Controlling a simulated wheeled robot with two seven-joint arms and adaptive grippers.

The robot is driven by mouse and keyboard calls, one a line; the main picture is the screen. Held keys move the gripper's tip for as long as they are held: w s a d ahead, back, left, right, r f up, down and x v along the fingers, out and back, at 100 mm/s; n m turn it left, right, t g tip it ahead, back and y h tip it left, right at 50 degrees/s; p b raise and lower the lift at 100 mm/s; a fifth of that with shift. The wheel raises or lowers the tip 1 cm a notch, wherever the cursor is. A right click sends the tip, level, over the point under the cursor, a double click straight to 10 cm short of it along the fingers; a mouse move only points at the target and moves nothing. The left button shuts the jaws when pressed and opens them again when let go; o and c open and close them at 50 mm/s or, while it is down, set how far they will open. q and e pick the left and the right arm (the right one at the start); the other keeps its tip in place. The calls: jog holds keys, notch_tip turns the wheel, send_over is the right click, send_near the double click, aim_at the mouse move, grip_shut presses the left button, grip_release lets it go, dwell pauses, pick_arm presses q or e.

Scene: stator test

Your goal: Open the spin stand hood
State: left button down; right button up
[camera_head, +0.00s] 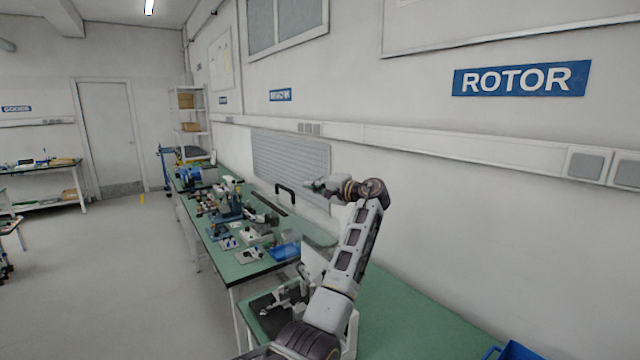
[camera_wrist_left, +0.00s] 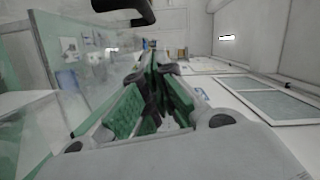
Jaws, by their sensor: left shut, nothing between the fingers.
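The spin stand hood is a clear pane (camera_head: 318,232) with a black bar handle (camera_head: 285,190), on the green bench near the wall in the head view. In the left wrist view the clear pane (camera_wrist_left: 92,78) fills the left side and the black handle (camera_wrist_left: 128,8) crosses the top edge. My left gripper (camera_head: 312,185) is just right of the handle in the head view, apart from it in the picture. It also shows in the left wrist view (camera_wrist_left: 155,68), its green-padded fingers shut and empty. I cannot tell how far the hood is raised.
Small tools and fixtures (camera_head: 228,208) crowd the bench left of the hood. A blue tray (camera_head: 285,250) lies near the front edge. The wall with a grey slatted panel (camera_head: 285,160) is close behind. The green bench top at lower right (camera_head: 400,315) is mostly clear.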

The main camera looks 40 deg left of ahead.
aim_at(304, 201)
pick_arm(q)
jog(key=shift+s+a+f+p, duration=0.2)
jog(key=shift+s+p, duration=0.05)
jog(key=shift+s, duration=0.5)
jog(key=shift+s+a+f+p, duration=0.15)
jog(key=shift+s+p, duration=0.05)
jog(key=shift+s, duration=0.65)
pick_arm(e)
jog(key=shift+a+r, duration=0.1)
jog(key=shift+r, duration=0.45)
jog(key=shift+d, duration=0.25)
pick_arm(q)
jog(key=shift+s+a+f, duration=0.1)
jog(key=shift+f, duration=0.05)
pick_arm(e)
jog(key=shift+f, duration=0.1)
